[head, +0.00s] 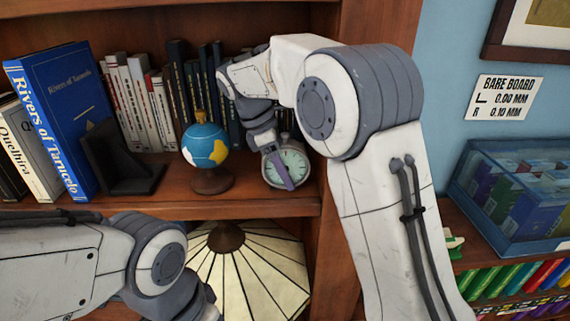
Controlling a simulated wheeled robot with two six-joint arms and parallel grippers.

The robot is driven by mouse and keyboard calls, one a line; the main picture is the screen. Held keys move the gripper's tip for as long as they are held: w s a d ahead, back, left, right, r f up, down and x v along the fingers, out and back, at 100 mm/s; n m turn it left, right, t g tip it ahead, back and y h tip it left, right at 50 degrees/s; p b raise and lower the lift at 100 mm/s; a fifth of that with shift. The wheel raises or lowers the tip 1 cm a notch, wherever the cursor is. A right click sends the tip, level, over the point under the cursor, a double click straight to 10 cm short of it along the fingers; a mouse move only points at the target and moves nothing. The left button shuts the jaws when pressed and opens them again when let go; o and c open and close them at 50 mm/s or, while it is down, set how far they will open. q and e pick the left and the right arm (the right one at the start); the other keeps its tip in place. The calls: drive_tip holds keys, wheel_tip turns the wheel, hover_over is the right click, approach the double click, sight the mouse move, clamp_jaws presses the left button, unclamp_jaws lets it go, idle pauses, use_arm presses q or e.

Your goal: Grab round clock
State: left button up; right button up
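The round clock (297,161) has a pale green face and a silver rim. It stands at the right end of the wooden shelf, close to the bookcase's side panel. My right gripper (277,170) reaches down to it from above, with one grey finger across the front of the clock face. The other finger is hidden, so I cannot tell whether the gripper is closed on the clock. My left arm lies low at the left of the head view, below the shelf edge, and its gripper is not visible.
A small globe (205,148) on a wooden stand is just left of the clock. A black bookend (118,160) and books (60,110) fill the shelf's left. A paneled lampshade (245,275) is below. A blue clear bin (515,195) stands at the right.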

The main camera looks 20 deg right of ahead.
clamp_jaws()
